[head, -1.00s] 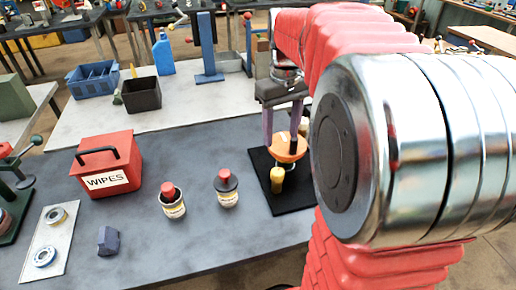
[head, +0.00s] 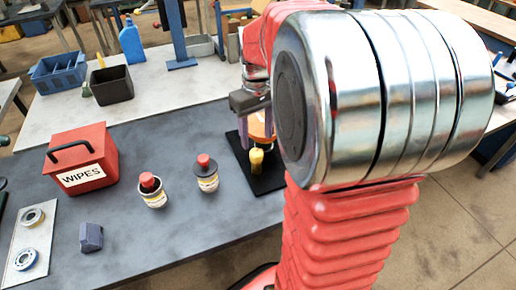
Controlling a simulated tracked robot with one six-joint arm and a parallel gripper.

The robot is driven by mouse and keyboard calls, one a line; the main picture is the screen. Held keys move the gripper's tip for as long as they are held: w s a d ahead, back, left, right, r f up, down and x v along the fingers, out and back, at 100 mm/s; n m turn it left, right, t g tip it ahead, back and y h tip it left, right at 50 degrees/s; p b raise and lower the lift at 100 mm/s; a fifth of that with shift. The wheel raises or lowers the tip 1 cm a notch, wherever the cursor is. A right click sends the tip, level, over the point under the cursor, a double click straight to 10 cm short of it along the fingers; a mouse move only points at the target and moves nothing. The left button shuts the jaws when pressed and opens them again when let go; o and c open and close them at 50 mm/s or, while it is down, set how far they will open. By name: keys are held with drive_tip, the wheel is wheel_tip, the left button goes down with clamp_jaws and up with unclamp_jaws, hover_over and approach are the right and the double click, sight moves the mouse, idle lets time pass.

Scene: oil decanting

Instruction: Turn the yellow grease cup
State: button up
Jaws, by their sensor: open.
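The yellow grease cup (head: 256,161) stands low at the front of an orange rounded body (head: 262,126). Both are over a black base plate (head: 266,182) at the right end of the grey bench. My gripper (head: 255,130) is just above and around the orange body, pointing down, with its jaws apart. One finger shows left of the orange body; the other is hidden behind my silver arm joint. The gripper is above and behind the yellow cup. I see no contact with the cup.
A red wipes box (head: 82,160), two small jars with red tops (head: 152,190) (head: 206,174), a grey block (head: 91,238) and a pale tray with rings (head: 24,247) are on the bench.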

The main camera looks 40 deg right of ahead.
sight(257, 153)
wheel_tip(257, 153, down, 6)
drive_tip(key=shift+f, duration=0.1)
drive_tip(key=shift+c, duration=0.4)
drive_tip(key=c, duration=0.9)
drive_tip(key=shift+d, duration=0.2)
drive_tip(key=shift+c, duration=0.3)
drive_tip(key=shift+a, duration=0.1)
